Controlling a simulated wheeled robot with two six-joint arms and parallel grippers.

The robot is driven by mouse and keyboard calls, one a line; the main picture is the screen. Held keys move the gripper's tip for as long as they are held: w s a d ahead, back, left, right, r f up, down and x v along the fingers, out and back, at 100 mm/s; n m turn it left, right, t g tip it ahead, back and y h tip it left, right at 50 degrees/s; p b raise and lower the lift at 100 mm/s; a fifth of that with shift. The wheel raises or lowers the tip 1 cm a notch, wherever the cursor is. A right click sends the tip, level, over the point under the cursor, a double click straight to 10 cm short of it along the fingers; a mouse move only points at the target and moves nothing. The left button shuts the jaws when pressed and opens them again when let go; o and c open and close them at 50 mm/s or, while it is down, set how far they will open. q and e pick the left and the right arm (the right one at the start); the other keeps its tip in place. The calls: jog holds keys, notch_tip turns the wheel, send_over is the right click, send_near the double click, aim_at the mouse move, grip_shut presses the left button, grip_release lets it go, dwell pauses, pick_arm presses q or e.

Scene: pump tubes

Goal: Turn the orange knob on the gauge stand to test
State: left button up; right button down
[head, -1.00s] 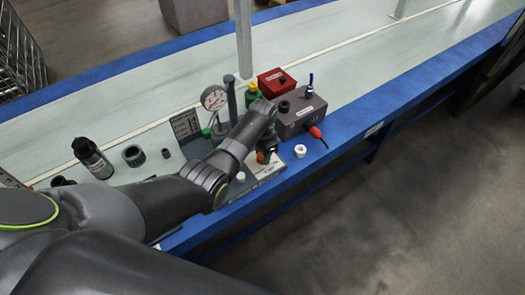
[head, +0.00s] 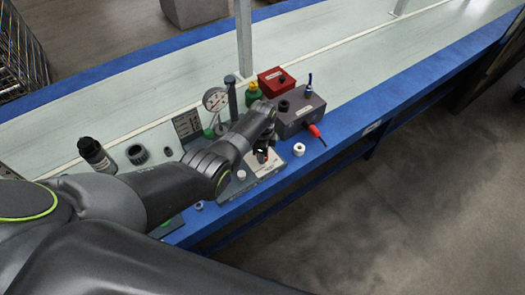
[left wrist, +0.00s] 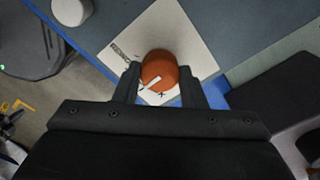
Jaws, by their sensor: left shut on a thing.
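The orange knob (left wrist: 158,70) is round with a white pointer mark, and it sits over a white printed plate (left wrist: 190,42) in the left wrist view. In the head view my left gripper (head: 264,154) is at the front of the stand, over the white plate (head: 266,169), and mostly hides the knob. The round gauge (head: 215,99) stands behind my forearm. My right gripper is not in view.
A grey box (head: 299,112) with a red-tipped plug (head: 316,131) stands right of the gripper. A red box (head: 277,80) and a green bottle (head: 253,93) are behind. A white ring (head: 299,149) lies close by. A black bottle (head: 93,153) stands left. The far bench is clear.

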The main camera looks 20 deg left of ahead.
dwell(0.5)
pick_arm(q)
jog(key=o, duration=1)
jog(key=shift+r+p, duration=0.3)
jog(key=shift+r, duration=0.25)
notch_tip(320, 180, up, 6)
jog(key=shift+f+p, duration=0.2)
jog(key=shift+p, duration=0.7)
notch_tip(320, 180, up, 11)
jog(key=shift+f, duration=0.15)
jog(key=shift+f, duration=0.1)
